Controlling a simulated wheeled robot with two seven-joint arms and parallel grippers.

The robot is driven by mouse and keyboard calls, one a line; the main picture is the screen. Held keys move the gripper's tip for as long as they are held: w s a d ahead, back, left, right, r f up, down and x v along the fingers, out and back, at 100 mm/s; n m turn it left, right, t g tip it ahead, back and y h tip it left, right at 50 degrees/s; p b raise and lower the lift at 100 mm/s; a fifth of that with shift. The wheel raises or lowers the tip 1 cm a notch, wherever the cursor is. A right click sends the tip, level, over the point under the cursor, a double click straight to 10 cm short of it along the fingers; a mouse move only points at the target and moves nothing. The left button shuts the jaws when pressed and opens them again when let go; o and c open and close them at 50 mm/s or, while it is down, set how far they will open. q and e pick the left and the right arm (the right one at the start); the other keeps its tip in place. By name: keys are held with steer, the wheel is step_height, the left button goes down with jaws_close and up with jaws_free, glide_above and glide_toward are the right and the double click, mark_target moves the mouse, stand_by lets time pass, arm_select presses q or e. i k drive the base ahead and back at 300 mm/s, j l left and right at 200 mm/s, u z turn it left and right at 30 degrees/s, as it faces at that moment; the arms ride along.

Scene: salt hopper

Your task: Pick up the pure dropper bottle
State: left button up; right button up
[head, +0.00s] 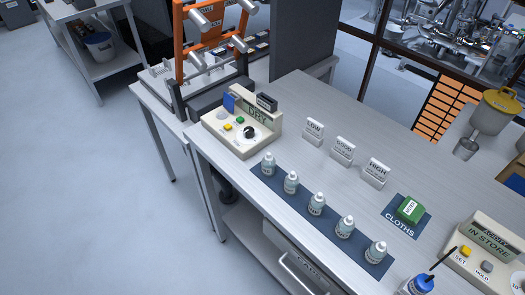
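Several small pale dropper bottles with white caps stand upright in a slanting row on a dark blue mat (256,168) along the table's front edge. They are the far-left bottle (268,165), the second (291,183), the middle bottle (317,205), the fourth (345,228) and the nearest bottle (376,253). Their labels are too small to read, so I cannot tell which one is the pure bottle. Neither of my grippers shows in the head view.
A beige DRY device (240,128) stands behind the row's left end. Small signs, LOW (313,132), a middle one (343,151) and HIGH (376,173), stand behind the bottles. A green cloths pack (410,210), an IN STORE device (487,255) and a blue-capped bottle (420,285) are at right.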

mark_target(268, 162)
steer(key=j+z, duration=0.15)
steer(key=z, duration=0.2)
steer(key=j+z, duration=0.15)
steer(key=z, duration=0.15)
steer(key=j+z, duration=0.15)
steer(key=z, duration=0.2)
steer(key=j+z, duration=0.15)
steer(key=j, duration=0.35)
steer(key=k+j+z, duration=0.2)
steer(key=j, duration=0.3)
steer(key=k+j+z, duration=0.15)
steer(key=j, duration=0.75)
steer(key=k, duration=0.05)
